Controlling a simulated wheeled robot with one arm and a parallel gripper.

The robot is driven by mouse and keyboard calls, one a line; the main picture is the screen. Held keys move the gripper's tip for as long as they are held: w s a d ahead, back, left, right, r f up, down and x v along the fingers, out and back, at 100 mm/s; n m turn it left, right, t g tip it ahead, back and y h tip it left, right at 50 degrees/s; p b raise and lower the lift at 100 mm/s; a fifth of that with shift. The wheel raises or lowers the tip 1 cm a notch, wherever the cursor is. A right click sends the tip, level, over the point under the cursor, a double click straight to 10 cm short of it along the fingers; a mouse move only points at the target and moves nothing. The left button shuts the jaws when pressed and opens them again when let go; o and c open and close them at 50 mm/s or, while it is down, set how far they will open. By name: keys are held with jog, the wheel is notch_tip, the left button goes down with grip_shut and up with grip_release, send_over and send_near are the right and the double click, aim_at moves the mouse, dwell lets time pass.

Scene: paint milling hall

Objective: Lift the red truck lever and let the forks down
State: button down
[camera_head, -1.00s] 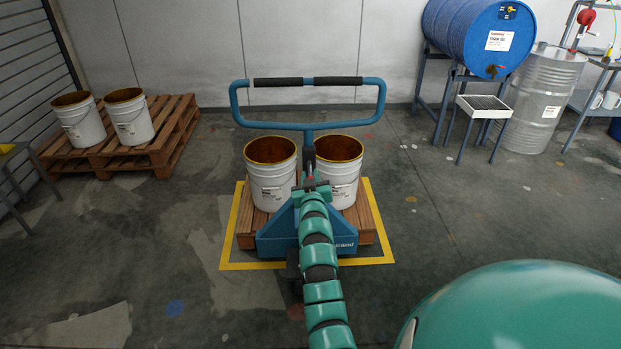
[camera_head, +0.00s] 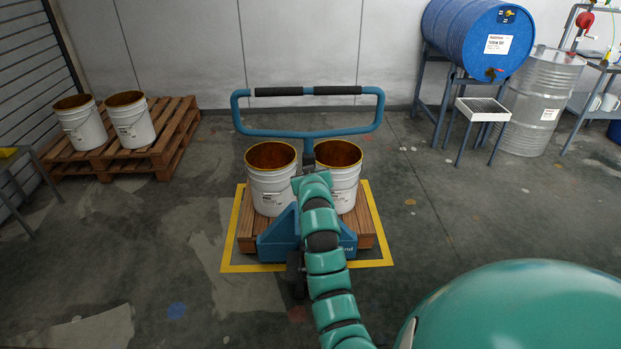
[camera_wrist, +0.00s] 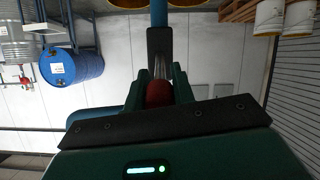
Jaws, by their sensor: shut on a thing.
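The blue pallet truck (camera_head: 278,240) stands in front of a wooden pallet (camera_head: 245,232) that bears two white buckets, the left one (camera_head: 270,190) and the right one (camera_head: 347,190). Its wide blue loop handle (camera_head: 308,133) rises behind the buckets. In the wrist view my gripper (camera_wrist: 159,92) is shut on the red lever (camera_wrist: 158,94), with a finger on each side. The lever's upper end meets a dark block on the blue handle shaft (camera_wrist: 159,14). In the head view my arm hides the lever and the fingers. The forks are not visible.
A yellow floor frame (camera_head: 235,268) surrounds the pallet. A second pallet (camera_head: 183,135) with two buckets stands at the back left. A blue drum (camera_head: 475,40) on a stand, a steel drum (camera_head: 535,105) and a small table (camera_head: 482,108) stand at the right. Floor between is clear.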

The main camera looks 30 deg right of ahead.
jog(key=shift+w+d+r+g, duration=0.1)
jog(key=shift+w+r+g, duration=0.05)
jog(key=shift+r+g, duration=0.3)
jog(key=shift+y, duration=0.3)
jog(key=c, duration=1.2)
grip_release()
jog(key=shift+p+v, duration=1.85)
jog(key=shift+v, duration=6.8)
